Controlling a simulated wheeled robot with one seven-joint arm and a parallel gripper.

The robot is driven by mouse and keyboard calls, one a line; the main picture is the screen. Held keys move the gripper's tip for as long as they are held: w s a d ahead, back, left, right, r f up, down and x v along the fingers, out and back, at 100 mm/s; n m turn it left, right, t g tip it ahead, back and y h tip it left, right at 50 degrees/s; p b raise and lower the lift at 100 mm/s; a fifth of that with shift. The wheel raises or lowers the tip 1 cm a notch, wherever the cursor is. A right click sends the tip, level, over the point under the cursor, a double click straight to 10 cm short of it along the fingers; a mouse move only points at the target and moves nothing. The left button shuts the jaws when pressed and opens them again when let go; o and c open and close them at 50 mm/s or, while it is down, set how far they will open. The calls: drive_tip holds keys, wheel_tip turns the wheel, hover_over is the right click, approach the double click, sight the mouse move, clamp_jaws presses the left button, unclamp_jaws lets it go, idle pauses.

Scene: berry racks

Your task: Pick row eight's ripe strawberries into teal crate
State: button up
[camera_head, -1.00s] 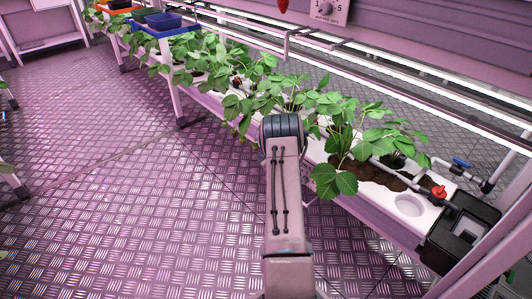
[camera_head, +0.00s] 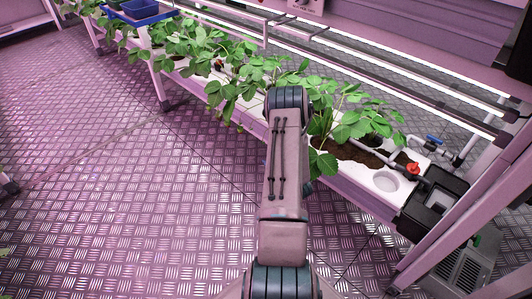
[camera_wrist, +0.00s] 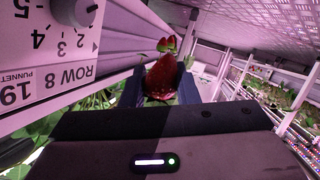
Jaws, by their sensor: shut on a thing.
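My gripper (camera_wrist: 162,72) shows in the wrist view, its dark fingers closed on a ripe red strawberry (camera_wrist: 161,78). Another small red berry with a green top (camera_wrist: 167,45) shows just beyond it; I cannot tell whether it touches the held one. In the head view my arm reaches over the planted row and hides the gripper and the berry. Strawberry plants (camera_head: 345,115) with green leaves stand in the white trough (camera_head: 360,190). I cannot make out a teal crate in either view.
In the wrist view a white sign (camera_wrist: 50,60) reads "ROW 8" and "PUNNET", close on the left. In the head view a blue tray (camera_head: 140,20) with dark boxes stands at the upper left. A black box (camera_head: 432,200) ends the trough. The floor on the left is clear.

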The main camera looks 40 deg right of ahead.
drive_tip(key=shift+s, duration=0.15)
drive_tip(key=shift+a, duration=0.1)
drive_tip(key=shift+s+a, duration=0.2)
drive_tip(key=shift+a, duration=2.25)
